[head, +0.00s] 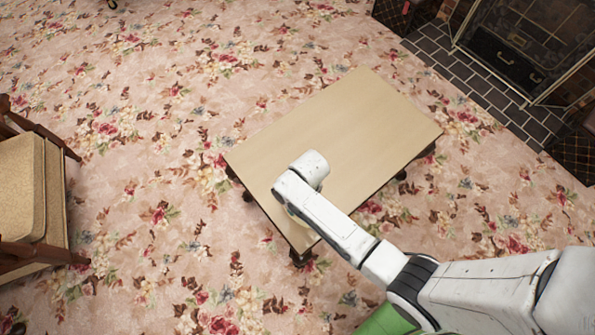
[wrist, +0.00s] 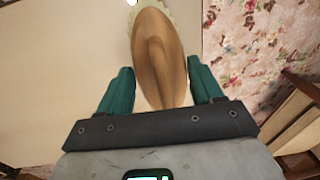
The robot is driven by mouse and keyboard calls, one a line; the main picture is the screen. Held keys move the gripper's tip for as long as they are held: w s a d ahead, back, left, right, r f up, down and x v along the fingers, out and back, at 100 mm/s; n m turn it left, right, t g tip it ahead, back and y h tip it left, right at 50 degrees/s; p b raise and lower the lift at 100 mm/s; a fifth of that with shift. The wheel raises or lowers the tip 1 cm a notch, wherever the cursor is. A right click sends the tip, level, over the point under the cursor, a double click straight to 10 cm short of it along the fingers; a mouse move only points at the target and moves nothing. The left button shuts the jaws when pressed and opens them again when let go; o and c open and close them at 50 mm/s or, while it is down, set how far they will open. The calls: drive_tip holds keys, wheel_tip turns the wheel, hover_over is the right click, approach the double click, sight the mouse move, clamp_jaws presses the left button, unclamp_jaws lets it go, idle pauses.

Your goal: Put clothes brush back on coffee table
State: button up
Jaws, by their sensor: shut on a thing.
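The clothes brush (wrist: 157,38) is an oval brown wooden piece with a pale fringe at its far edge, seen in the wrist view. My gripper (wrist: 158,66) has its two teal fingers shut on it, one on each side. The coffee table (head: 350,125) is a low table with a plain beige top in the head view. Its top (wrist: 60,60) lies behind the brush in the wrist view. My arm's end is over the table's near left part. The arm hides the gripper and brush in the head view. I cannot tell whether the brush touches the table top.
The visible tabletop is otherwise bare. A wooden chair with a tan cushion (head: 22,185) stands at the left. The fireplace (head: 525,45) with its dark tiled hearth (head: 470,75) is at the upper right. Open floral carpet (head: 130,130) surrounds the table.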

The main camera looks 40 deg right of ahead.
drive_tip(key=shift+w+f, duration=0.7)
drive_tip(key=shift+f, duration=0.15)
drive_tip(key=shift+f+b, duration=0.55)
drive_tip(key=shift+f, duration=1)
drive_tip(key=o, duration=1.1)
drive_tip(key=shift+f, duration=0.1)
drive_tip(key=r, duration=0.4)
drive_tip(key=d+r+p, duration=0.1)
drive_tip(key=r, duration=0.3)
drive_tip(key=r+p, duration=0.1)
drive_tip(key=r, duration=0.3)
drive_tip(key=shift+d+r, duration=0.1)
drive_tip(key=shift+d, duration=0.05)
